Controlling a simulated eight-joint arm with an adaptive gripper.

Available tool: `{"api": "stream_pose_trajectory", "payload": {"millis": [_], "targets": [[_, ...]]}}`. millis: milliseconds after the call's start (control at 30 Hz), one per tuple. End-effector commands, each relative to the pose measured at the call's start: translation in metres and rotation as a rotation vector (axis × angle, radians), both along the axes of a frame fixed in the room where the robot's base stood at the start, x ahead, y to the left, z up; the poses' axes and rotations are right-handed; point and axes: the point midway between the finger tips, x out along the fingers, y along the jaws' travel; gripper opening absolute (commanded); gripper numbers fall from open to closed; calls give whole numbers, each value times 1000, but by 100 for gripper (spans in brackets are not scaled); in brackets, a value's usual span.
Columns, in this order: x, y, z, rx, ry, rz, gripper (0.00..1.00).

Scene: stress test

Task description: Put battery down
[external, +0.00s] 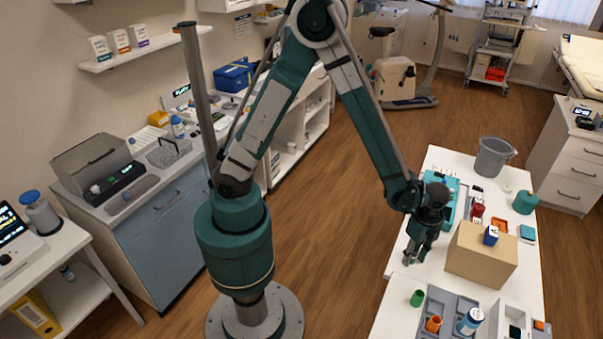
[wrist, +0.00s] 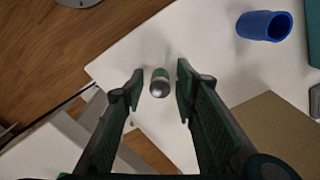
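A small battery (wrist: 160,83), green with a silver end, shows in the wrist view between my fingertips. It appears upright on the white table (wrist: 120,68), seen from its silver end. My gripper (wrist: 159,86) is open, with a finger on each side of the battery and a visible gap to both. In the external view my gripper (external: 418,252) points down over the left edge part of the white table, left of a cardboard box. I cannot make out the battery there.
The cardboard box (external: 480,258) stands close right of my gripper. A blue cup-like tube (wrist: 264,25) lies on the table. A green cup (external: 417,298) and a grey tray (external: 450,313) are nearer the camera. A grey bucket (external: 492,157) stands at the far end.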

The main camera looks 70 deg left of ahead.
Motion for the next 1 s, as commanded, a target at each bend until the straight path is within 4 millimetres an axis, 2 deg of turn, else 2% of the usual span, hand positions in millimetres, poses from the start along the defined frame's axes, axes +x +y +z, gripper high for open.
{"api": "stream_pose_trajectory", "payload": {"millis": [267,1000], "targets": [[0,0,17,0,0,0,29],[0,0,107,0,0,0,29]]}}
